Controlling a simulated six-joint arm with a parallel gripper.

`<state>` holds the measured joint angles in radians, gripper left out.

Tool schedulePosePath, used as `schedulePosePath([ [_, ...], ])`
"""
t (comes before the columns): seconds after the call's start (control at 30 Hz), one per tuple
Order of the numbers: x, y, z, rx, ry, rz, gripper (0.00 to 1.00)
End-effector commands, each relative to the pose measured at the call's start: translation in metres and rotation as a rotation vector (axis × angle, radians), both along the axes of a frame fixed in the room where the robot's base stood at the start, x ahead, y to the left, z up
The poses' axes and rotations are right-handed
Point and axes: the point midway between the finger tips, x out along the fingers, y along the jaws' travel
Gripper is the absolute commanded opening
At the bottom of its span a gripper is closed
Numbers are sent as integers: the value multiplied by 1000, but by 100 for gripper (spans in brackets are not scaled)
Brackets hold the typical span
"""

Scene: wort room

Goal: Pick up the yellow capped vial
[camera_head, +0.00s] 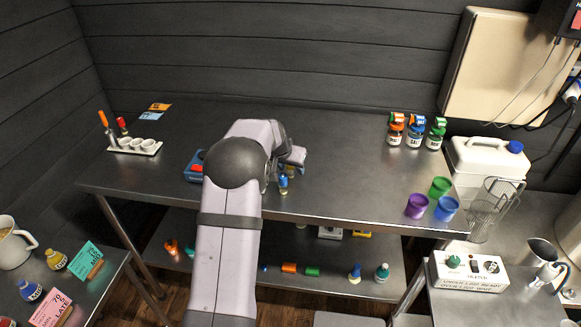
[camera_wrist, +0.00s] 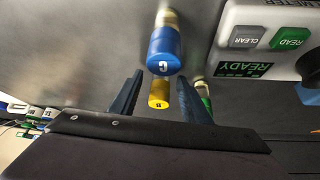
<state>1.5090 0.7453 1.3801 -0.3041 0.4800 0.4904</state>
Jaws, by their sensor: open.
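The yellow capped vial (camera_wrist: 159,95) shows end-on in the wrist view, its cap marked with a dark character. It lies between the two dark fingers of my gripper (camera_wrist: 160,80) in that view; no contact is visible. A blue capped vial (camera_wrist: 163,48) marked C is just above it in the picture and partly overlaps it. A green capped vial (camera_wrist: 204,97) is just right of the right finger. In the head view my gripper (camera_head: 296,158) is over the steel table, close to a blue topped vial (camera_head: 283,182). I cannot make out the yellow cap there.
A meter (camera_wrist: 275,38) with CLEAR and READ keys stands close at the right in the wrist view. On the table (camera_head: 345,165), purple (camera_head: 416,206), green and blue cups stand at the front right and capped jars (camera_head: 415,133) behind. The table's middle right is clear.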

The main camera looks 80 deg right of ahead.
Motion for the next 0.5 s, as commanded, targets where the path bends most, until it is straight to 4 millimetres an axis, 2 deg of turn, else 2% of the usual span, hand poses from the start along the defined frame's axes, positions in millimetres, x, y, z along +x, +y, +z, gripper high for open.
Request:
schedulePosePath([
  [0.13,0,0,0,-1,0,0,43],
  [0.3,0,0,0,0,0,0,3],
  [0.33,0,0,0,0,0,0,0],
  [0.5,0,0,0,-1,0,0,0],
])
